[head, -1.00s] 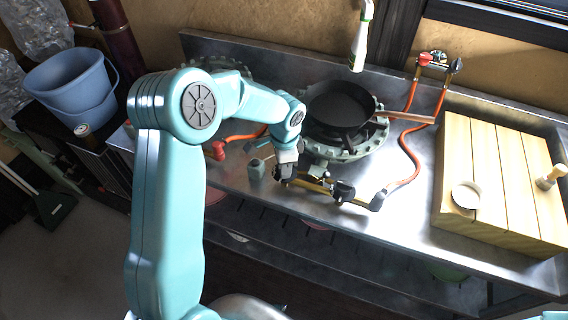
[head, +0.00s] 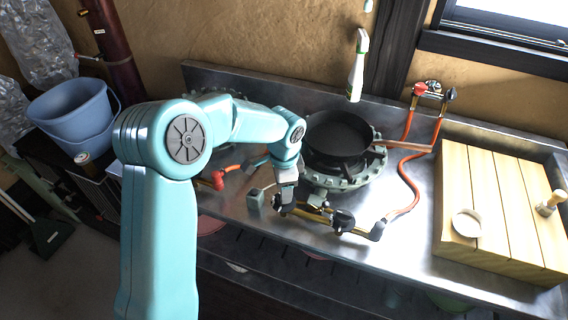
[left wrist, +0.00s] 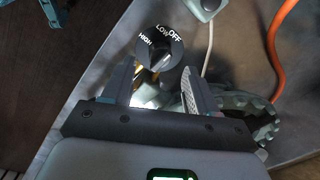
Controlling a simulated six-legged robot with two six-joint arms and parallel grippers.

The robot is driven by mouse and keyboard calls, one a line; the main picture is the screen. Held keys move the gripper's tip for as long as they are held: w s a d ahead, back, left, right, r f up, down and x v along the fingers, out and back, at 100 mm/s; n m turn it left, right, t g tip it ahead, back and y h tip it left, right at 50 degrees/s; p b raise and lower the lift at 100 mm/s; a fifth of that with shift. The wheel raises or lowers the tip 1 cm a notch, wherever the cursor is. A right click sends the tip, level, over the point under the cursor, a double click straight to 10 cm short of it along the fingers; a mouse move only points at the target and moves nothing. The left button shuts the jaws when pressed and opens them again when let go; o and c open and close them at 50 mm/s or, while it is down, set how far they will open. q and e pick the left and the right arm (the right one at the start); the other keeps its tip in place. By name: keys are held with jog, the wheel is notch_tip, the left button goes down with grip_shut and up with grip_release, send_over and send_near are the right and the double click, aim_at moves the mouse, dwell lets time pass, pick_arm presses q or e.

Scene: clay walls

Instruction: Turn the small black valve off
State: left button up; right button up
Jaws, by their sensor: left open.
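A small black valve knob (left wrist: 160,48) with the white words HIGH, LOW and OFF on its face shows in the left wrist view. My left gripper (left wrist: 158,72) is open, with its two fingers pointing at the knob, one toward each side of it. The knob sits at or just past the fingertips, and I cannot tell whether they touch it. In the head view my left gripper (head: 284,200) is at the left end of the brass gas pipe (head: 318,212), largely covering the knob there. Another black knob (head: 342,220) is farther right on the pipe. My right gripper is not in view.
A black pan (head: 338,135) sits on the green burner (head: 345,180) behind the pipe. A small grey-green box (head: 255,199) stands left of my gripper. An orange hose (head: 408,180) runs at the right, beside a wooden board (head: 485,215).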

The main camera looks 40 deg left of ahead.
pick_arm(q)
notch_tip(320, 180, up, 12)
jog(key=shift+s+d, duration=0.25)
jog(key=shift+s, duration=0.1)
dwell(0.5)
